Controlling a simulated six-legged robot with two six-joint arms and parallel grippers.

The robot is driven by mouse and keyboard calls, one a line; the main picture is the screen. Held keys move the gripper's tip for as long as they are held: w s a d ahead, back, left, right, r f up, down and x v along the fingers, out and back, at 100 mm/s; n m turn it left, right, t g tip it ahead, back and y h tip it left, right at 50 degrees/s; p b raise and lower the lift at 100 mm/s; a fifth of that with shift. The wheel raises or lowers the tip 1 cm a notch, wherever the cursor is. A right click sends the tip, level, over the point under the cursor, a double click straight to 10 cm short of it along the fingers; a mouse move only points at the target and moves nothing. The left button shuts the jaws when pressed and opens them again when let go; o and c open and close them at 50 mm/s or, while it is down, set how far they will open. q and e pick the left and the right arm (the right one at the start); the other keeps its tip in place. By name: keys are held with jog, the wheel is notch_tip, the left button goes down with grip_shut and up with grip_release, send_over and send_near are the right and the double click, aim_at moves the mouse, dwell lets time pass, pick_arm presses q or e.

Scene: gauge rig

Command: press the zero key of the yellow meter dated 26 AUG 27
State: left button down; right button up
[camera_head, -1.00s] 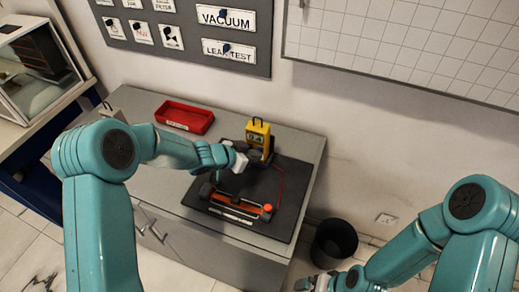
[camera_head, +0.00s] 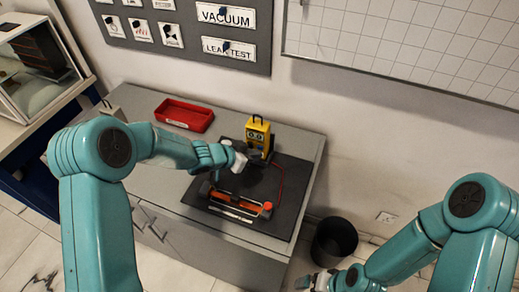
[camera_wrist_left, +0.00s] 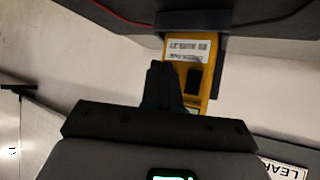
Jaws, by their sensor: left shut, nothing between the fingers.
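The yellow meter (camera_head: 258,136) stands upright at the back of the dark mat in the head view, with a black handle on top and two round shapes on its front. In the left wrist view the meter (camera_wrist_left: 206,78) appears upside down, with a white label (camera_wrist_left: 188,48) that looks printed with a date too blurred to read surely. A dark rectangle sits by the label; I cannot tell whether it is the zero key. My left gripper (camera_head: 257,156) is shut and empty, just in front of the meter's lower front; contact is unclear. My right gripper (camera_head: 308,283) is at the bottom edge, partly cut off.
An orange-and-black rig (camera_head: 238,205) lies on the dark mat (camera_head: 283,213), with a red hose running toward the meter. A red tray (camera_head: 184,115) sits at the back left of the grey bench. A black bin (camera_head: 334,242) stands on the floor to the right.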

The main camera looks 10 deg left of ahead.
pick_arm(q)
jog(key=shift+s+a, duration=0.1)
jog(key=shift+s, duration=0.3)
jog(key=shift+s+a+f+b, duration=0.1)
jog(key=shift+s+f+b, duration=0.05)
jog(key=shift+s+b, duration=0.4)
jog(key=shift+s+a+b, duration=0.2)
jog(key=shift+s+b, duration=0.35)
jog(key=shift+s, duration=0.3)
jog(key=shift+s+a+b, duration=0.15)
jog(key=shift+s+b, duration=0.25)
jog(key=shift+s, duration=0.65)
